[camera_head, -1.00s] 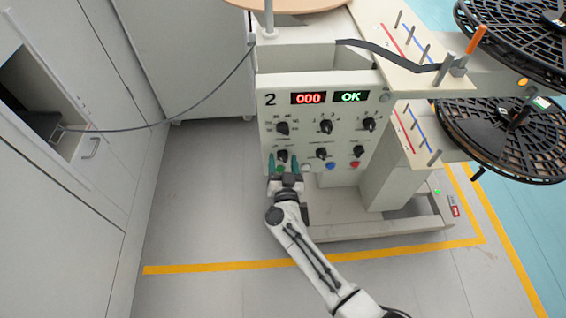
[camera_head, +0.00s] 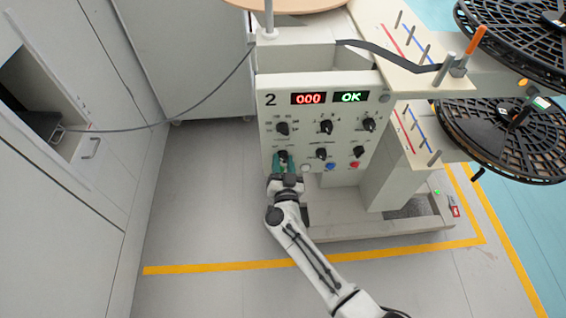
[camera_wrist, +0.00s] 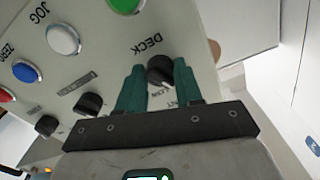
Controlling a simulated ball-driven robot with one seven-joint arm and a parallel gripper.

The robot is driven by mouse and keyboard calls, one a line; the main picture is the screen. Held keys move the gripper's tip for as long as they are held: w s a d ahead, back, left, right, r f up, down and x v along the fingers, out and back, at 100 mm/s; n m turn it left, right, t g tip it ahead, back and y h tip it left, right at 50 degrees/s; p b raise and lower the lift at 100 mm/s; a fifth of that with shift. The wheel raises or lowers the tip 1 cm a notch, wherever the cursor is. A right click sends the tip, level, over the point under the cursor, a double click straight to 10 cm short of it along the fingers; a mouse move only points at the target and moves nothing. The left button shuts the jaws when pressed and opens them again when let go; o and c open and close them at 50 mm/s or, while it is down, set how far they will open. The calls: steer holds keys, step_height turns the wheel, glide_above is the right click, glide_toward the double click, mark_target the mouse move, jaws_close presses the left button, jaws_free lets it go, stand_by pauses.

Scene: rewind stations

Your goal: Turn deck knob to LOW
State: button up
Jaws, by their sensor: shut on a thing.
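The deck knob (camera_head: 283,155) is a black rotary knob at the lower left of the cream control panel (camera_head: 374,92). In the wrist view the knob (camera_wrist: 160,70) sits beside the printed word DECK. My gripper (camera_head: 284,163) reaches the panel from below, and its two teal fingers stand on either side of the knob. In the wrist view my gripper (camera_wrist: 158,78) is shut on the knob. The fingers hide part of the knob and its small position labels, so I cannot tell which setting it points to.
Other black knobs (camera_head: 321,153) are close by on the panel. A green button (camera_wrist: 124,4), a white JOG button (camera_wrist: 63,40) and a blue ZERO button (camera_wrist: 26,71) sit near the fingers. Black reels (camera_head: 505,140) hang at the right. Grey floor is clear at the left.

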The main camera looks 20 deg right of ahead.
steer(key=m, duration=0.5)
steer(key=shift+m, duration=0.4)
steer(key=m+b, duration=0.1)
steer(key=m, duration=0.4)
steer(key=shift+a, duration=0.1)
stand_by(0.3)
steer(key=o, duration=1)
steer(key=shift+r, duration=0.1)
steer(key=shift+o, duration=0.2)
steer(key=v, duration=1)
steer(key=shift+s+p, duration=0.4)
steer(key=shift+a, duration=0.1)
